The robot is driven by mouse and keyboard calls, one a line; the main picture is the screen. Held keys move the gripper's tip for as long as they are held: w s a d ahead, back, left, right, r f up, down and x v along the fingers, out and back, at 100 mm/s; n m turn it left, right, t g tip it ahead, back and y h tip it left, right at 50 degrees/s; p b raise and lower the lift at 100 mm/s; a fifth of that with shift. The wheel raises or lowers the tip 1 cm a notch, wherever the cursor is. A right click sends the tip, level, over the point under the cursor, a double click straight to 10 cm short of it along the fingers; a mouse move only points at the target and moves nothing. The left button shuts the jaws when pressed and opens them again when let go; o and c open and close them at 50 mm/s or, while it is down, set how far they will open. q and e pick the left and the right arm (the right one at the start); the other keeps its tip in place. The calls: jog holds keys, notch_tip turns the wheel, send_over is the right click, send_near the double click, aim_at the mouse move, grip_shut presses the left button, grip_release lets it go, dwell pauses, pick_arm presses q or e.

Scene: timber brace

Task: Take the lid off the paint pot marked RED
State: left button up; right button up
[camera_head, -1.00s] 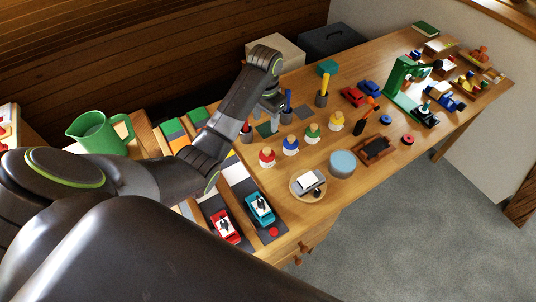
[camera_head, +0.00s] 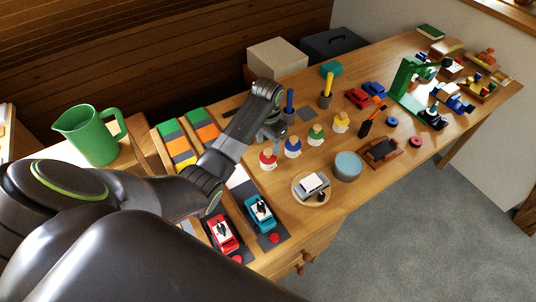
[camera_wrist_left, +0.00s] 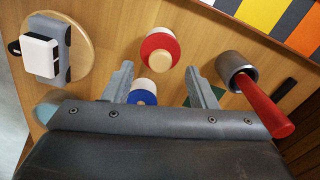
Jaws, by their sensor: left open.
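The red paint pot (camera_head: 268,162) stands on the workbench, nearest in a slanting row of colored pots. Its top shows a red ring and a pale wooden knob in the left wrist view (camera_wrist_left: 159,46). No lettering is readable. My left gripper (camera_head: 272,138) is open and empty, just above and behind the red pot. In the left wrist view its fingers (camera_wrist_left: 162,80) are apart, with the red pot beyond the tips and the blue pot (camera_wrist_left: 143,92) partly visible between them. My right gripper is not in view.
Blue (camera_head: 293,149), green (camera_head: 316,135) and yellow (camera_head: 341,122) pots continue the row. A round board with a white block (camera_head: 311,184) and a light blue round tub (camera_head: 347,166) stand in front. A red stick in a grey holder (camera_wrist_left: 237,70) is close to the right finger.

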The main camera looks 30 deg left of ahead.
aim_at(268, 150)
pick_arm(q)
jog(key=shift+w+f, duration=0.1)
jog(key=shift+f, duration=1.65)
jog(key=c, duration=1.1)
jog(key=shift+o, duration=0.2)
jog(key=shift+r, duration=0.15)
